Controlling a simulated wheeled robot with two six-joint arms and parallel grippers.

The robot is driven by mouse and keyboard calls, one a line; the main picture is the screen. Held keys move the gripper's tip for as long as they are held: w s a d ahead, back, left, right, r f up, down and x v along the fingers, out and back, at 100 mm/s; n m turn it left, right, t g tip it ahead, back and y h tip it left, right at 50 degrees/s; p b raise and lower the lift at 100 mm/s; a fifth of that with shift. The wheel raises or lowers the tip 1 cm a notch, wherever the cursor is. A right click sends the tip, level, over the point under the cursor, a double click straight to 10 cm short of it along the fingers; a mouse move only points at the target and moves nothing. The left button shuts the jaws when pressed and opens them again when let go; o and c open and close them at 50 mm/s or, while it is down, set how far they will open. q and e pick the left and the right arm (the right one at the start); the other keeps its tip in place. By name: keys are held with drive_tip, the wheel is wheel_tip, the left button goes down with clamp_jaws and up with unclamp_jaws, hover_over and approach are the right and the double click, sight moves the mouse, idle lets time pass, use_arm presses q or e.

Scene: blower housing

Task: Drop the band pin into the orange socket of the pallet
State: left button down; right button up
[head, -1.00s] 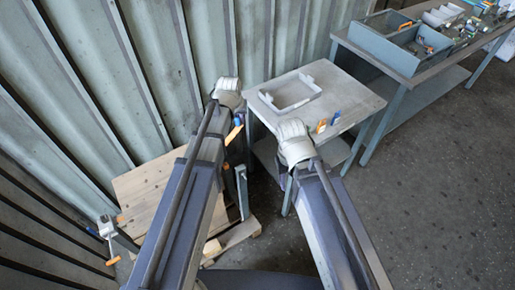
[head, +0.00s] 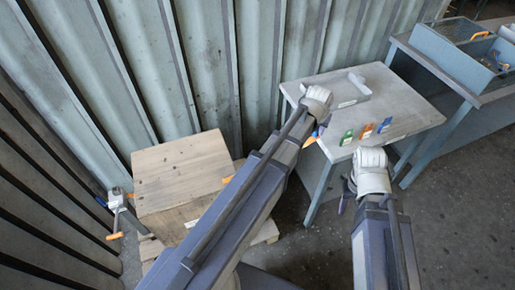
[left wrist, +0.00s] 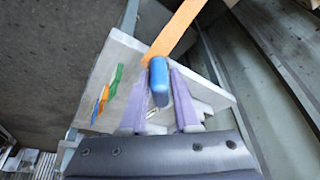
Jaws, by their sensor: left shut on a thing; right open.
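My left gripper (head: 319,127) is shut on a blue and orange piece (head: 311,139), which I take for the band pin, at the table's front left corner. In the left wrist view, the blue part (left wrist: 159,82) sits between the purple fingers (left wrist: 160,100), and an orange strip (left wrist: 178,28) reaches up past it. A grey tray-like frame (head: 352,95), perhaps the pallet, lies on the table, partly behind the left gripper. I cannot make out an orange socket. My right gripper (head: 346,192) is open and empty, below the table's front edge.
Green (head: 347,137), orange (head: 367,131) and blue (head: 385,125) tags line the grey table's (head: 410,105) front edge. A wooden box (head: 180,170) stands left. A bench with a blue-grey bin (head: 450,50) is at right. A ribbed wall (head: 270,50) runs behind. Floor at right is clear.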

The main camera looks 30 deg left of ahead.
use_arm(q)
wheel_tip(320, 180, down, 22)
drive_tip(key=b, duration=2)
drive_tip(key=w+a+f+n+y+b, duration=0.1)
drive_tip(key=a+f+n+b, duration=0.1)
drive_tip(key=a, duration=0.7)
drive_tip(key=w+a+f+n+g+y+b, duration=0.1)
drive_tip(key=a+n, duration=0.3)
drive_tip(key=a, duration=0.6)
drive_tip(key=w+a+f+n+y+b, duration=0.1)
drive_tip(key=w+a+f+n+b, duration=0.1)
drive_tip(key=a, duration=0.8)
drive_tip(key=shift+w+a+f+n+b, duration=0.15)
drive_tip(key=shift+f+n+b, duration=0.25)
drive_tip(key=shift+n, duration=0.5)
drive_tip(key=shift+f, duration=0.25)
drive_tip(key=shift+g, duration=0.3)
drive_tip(key=shift+f+b, duration=4.65)
drive_tip(key=shift+b, duration=0.05)
drive_tip(key=shift+f, duration=0.1)
drive_tip(key=c, duration=0.6)
unclamp_jaws()
